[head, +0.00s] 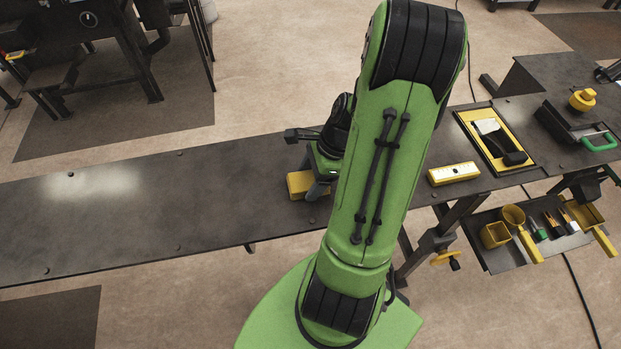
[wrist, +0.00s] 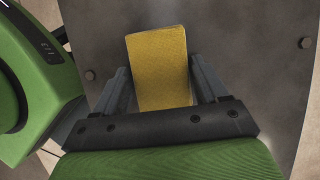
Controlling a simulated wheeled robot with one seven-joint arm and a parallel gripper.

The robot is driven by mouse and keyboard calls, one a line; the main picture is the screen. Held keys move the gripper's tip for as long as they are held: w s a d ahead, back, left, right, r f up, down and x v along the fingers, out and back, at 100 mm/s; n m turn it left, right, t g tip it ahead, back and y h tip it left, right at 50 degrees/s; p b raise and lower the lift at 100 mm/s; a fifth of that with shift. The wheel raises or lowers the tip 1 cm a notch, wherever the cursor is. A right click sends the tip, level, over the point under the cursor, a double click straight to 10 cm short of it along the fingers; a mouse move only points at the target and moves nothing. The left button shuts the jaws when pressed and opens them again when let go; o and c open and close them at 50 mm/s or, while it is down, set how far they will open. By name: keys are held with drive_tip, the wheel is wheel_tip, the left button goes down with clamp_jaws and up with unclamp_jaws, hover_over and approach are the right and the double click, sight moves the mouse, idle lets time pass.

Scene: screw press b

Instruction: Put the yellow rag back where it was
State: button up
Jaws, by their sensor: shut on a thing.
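The yellow rag (wrist: 160,60) is a flat-sided, block-like yellow piece between the two fingers of my gripper (wrist: 158,68) in the wrist view. My gripper is shut on it, with a finger along each side. In the head view the rag (head: 299,184) shows at the left of my gripper (head: 316,190), over the long dark bench (head: 130,205). My arm hides part of the gripper there. I cannot tell whether the rag touches the bench top or hangs just above it.
Right of my arm, a yellow block with a pale top (head: 453,173) and a yellow-edged tray (head: 478,143) holding a tool lie on the bench. Beyond are a green-handled dark item (head: 600,142) and a yellow knob-like piece (head: 582,99). A lower shelf (head: 500,262) holds yellow cups and brushes. The bench's left is clear.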

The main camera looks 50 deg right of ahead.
drive_tip(key=o, duration=1.1)
drive_tip(key=p+v, duration=0.4)
drive_tip(key=v, duration=0.8)
wheel_tip(320, 180, up, 4)
drive_tip(key=n+h, duration=0.2)
drive_tip(key=n, duration=0.4)
hover_over(305, 185)
drive_tip(key=a+r+n+h, duration=0.1)
drive_tip(key=a+r+n, duration=0.4)
drive_tip(key=a+n, duration=0.25)
drive_tip(key=s+a+r+n+t, duration=0.3)
drive_tip(key=s+a+n, duration=0.3)
drive_tip(key=n, duration=0.5)
drive_tip(key=shift+a+r+h, duration=0.25)
drive_tip(key=shift+a+h, duration=0.15)
drive_tip(key=shift+a, duration=0.65)
